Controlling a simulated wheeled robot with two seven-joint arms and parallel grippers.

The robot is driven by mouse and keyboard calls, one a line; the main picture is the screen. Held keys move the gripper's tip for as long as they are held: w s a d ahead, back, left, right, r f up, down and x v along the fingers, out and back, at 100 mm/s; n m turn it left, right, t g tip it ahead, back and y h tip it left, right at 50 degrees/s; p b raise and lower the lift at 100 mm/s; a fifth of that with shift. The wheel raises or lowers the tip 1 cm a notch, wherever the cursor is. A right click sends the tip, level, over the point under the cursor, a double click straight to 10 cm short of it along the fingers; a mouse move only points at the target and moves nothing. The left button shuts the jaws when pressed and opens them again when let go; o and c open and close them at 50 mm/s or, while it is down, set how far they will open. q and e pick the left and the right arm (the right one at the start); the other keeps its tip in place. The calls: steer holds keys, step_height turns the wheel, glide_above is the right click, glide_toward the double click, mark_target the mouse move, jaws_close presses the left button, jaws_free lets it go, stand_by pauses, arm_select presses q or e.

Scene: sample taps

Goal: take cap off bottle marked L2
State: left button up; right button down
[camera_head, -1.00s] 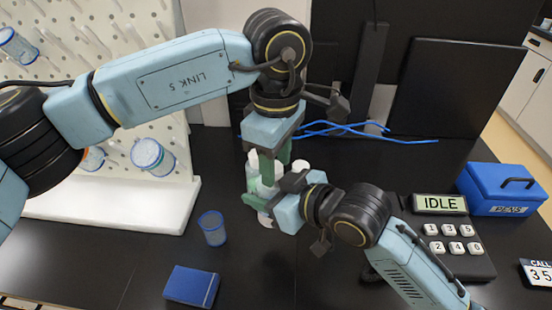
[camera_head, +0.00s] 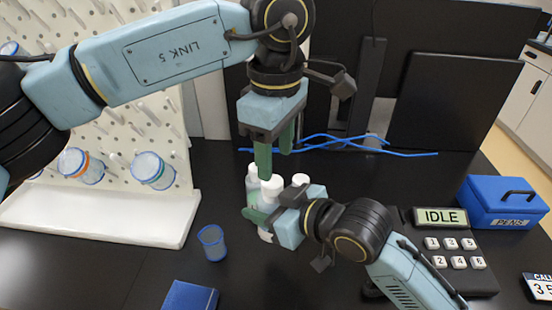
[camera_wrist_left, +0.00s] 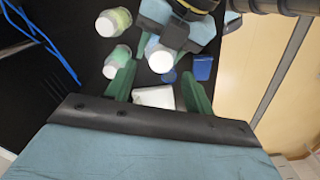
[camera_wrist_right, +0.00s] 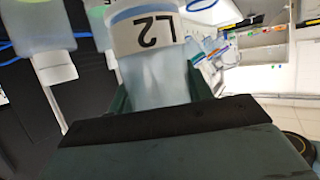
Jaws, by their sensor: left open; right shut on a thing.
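The bottle marked L2 (camera_wrist_right: 150,65) fills the top of the right wrist view, its label upside down there. My right gripper (camera_head: 262,214) is shut on it and holds it among the bottles in the head view. Its white cap (camera_head: 270,184) is on top; the left wrist view shows a round white cap (camera_wrist_left: 160,59) between the fingers, with the bottle body mostly hidden. My left gripper (camera_head: 275,160) is open, pointing down just above that cap, with no visible contact.
Two other white-capped bottles stand close by, one behind left (camera_head: 252,178) and one right (camera_head: 300,180). A blue cup (camera_head: 212,243) and blue box (camera_head: 190,297) are front left. A white peg rack (camera_head: 100,225) is left; a keypad (camera_head: 455,255) is right.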

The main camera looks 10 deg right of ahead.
mark_target(272, 182)
arm_select(q)
steer(key=shift+a+r, duration=0.2)
steer(key=shift+r, duration=0.45)
steer(key=shift+a+r, duration=0.15)
steer(key=shift+r, duration=0.5)
steer(key=shift+f, duration=3.9)
steer(key=c, duration=1)
steer(key=shift+n, duration=1.7)
steer(key=o, duration=1)
steer(key=shift+o, duration=0.2)
steer(key=shift+r, duration=0.15)
